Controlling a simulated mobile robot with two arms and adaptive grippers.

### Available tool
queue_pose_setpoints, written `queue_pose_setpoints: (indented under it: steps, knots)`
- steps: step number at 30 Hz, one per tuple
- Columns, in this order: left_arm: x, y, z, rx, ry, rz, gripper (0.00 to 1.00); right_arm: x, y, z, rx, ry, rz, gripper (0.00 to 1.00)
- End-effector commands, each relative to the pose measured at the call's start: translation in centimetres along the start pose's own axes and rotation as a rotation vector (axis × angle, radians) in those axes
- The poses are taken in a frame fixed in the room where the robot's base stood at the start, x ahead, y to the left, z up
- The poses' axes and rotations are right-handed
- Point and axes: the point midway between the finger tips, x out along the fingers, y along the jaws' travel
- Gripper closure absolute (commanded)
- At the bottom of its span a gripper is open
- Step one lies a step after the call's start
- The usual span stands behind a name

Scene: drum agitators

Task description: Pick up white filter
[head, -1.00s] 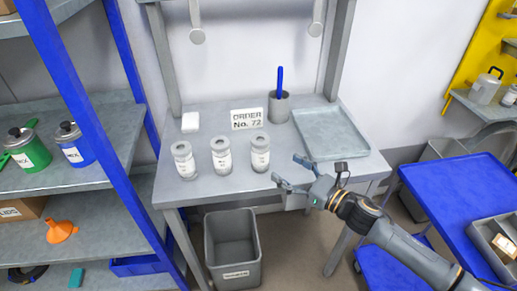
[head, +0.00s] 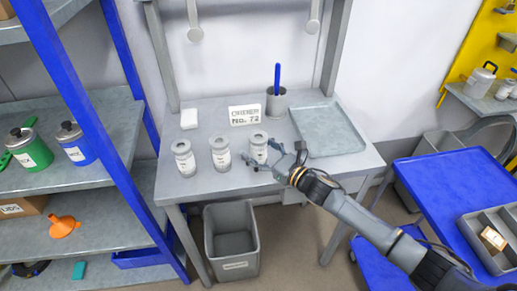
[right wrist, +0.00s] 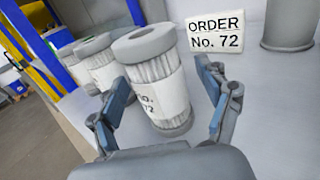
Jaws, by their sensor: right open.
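Three white pleated cylindrical filters with grey end caps stand upright in a row on the workbench (head: 320,172): left (head: 184,158), middle (head: 220,153) and right (head: 258,146). My right gripper (head: 265,155) is open at the right filter and partly covers it in the head view. In the right wrist view this filter (right wrist: 160,72) stands between the spread fingers, its label ending in "72". I cannot tell whether a finger touches it. The other two filters (right wrist: 97,62) stand behind it to the left. My left gripper is not in view.
A sign (head: 244,115) reading "ORDER No. 72" stands behind the filters. A cup (head: 277,104) with a blue stick and a grey tray (head: 346,150) are to the right. A white block (head: 189,118) lies at the back left. A grey bin (head: 232,264) is below.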

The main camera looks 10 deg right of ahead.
Motion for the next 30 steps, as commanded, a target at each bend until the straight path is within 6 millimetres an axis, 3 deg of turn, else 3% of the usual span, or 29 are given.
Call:
queue_pose_setpoints:
  steps: [2,10,23,28,30]
  knots:
    - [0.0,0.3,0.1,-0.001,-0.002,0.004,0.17,0.0,0.0,0.0,0.0,0.0,0.0,0.27]
    - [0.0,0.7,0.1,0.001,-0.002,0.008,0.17,0.0,0.0,0.0,0.0,0.0,0.0,0.82]
    - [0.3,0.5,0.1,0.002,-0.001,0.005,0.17,0.0,-0.1,0.7,-0.002,-0.001,0.0,0.83]
    - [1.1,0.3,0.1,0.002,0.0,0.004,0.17,-0.1,-0.1,3.1,-0.009,-0.005,0.002,0.83]
    - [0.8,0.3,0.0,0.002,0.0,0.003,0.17,-0.8,0.7,4.4,-0.005,-0.002,0.004,0.83]
